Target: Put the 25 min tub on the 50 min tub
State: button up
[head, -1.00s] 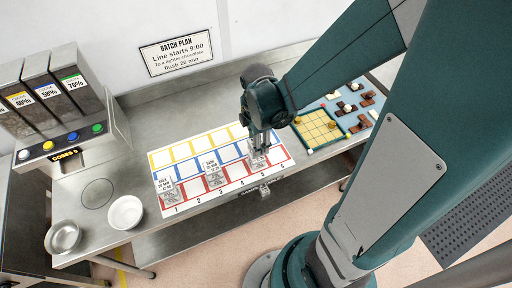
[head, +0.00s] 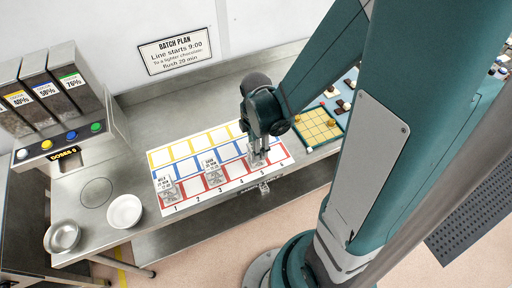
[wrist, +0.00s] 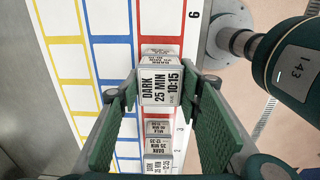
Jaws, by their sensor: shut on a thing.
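A clear tub with a white label reading "DARK 25 MIN 10:15" (wrist: 160,88) is between my gripper's green fingers in the wrist view. My gripper (head: 260,150) is shut on it, over the red row near columns 4 and 5. Another labelled tub (wrist: 165,54) shows just beyond the held one; its label is too small to read surely, and I cannot tell whether the two touch. Two more labelled tubs stand in the red row, at column 1 (head: 168,190) and near column 3 (head: 213,174).
The white mat (head: 190,204) has yellow, blue and red squares. A white bowl (head: 125,212), a metal bowl (head: 62,237) and a dispenser (head: 60,105) are at left. A yellow grid tray (head: 318,127) lies to the right. A metal fixture (head: 264,188) sits at the bench's front edge.

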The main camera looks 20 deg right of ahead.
jog(key=shift+f, duration=0.2)
jog(key=o, duration=1)
jog(key=shift+c, duration=0.2)
jog(key=shift+r, duration=0.2)
notch_tip(320, 180, up, 12)
jog(key=shift+p, duration=0.45)
jog(key=shift+r, duration=0.15)
dwell(0.6)
